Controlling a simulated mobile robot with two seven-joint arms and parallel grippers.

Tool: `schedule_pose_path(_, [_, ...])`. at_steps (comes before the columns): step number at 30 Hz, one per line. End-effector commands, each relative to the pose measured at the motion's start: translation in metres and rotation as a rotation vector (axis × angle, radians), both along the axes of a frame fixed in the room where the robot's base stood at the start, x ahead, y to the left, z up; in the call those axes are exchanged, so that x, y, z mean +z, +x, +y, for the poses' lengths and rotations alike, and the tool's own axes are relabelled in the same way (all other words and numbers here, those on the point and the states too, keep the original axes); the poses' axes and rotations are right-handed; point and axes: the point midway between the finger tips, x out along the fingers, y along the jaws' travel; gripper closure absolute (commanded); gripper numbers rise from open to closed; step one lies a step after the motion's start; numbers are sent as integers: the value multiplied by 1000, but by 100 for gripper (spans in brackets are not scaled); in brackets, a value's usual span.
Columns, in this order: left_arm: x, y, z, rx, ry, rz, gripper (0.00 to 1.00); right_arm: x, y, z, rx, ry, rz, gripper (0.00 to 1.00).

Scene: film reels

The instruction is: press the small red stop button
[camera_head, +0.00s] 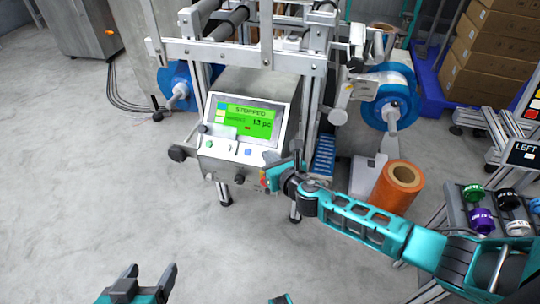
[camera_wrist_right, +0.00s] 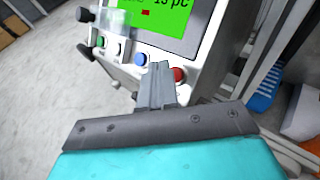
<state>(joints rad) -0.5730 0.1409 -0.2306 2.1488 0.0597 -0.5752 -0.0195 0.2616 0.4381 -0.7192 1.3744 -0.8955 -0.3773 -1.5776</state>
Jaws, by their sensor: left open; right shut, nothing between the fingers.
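The small red button (camera_wrist_right: 178,75) is at the right end of the button row on the control box (camera_head: 237,130). In the right wrist view it sits just right of my right gripper's fingertips (camera_wrist_right: 160,70). I cannot tell whether they touch it. My right gripper, also in the head view (camera_head: 272,178), is shut and empty at the box's lower right corner. In the head view the arm and gripper crowd that corner, so the button is hard to make out. My left gripper (camera_head: 149,271) is open and empty low in the head view, over bare floor.
A blue button (camera_wrist_right: 141,59) and a green button (camera_head: 209,144) share the panel under the lit green screen (camera_head: 245,120). A clear flap stands over part of the row. Metal frame posts and an orange roll (camera_head: 398,185) stand to the right. The floor at left is clear.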

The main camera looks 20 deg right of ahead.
Motion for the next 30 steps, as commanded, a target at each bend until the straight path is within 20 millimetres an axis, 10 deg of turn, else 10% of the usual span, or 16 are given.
schedule_pose_path(16, [48, -1, -1, -1, -2, 3, 28, 40, -30, 21, 1, 2, 1, 100])
schedule_pose_path(30, [49, -1, -1, 0, -3, 3, 28, 41, -34, 23, 0, 0, 0, 100])
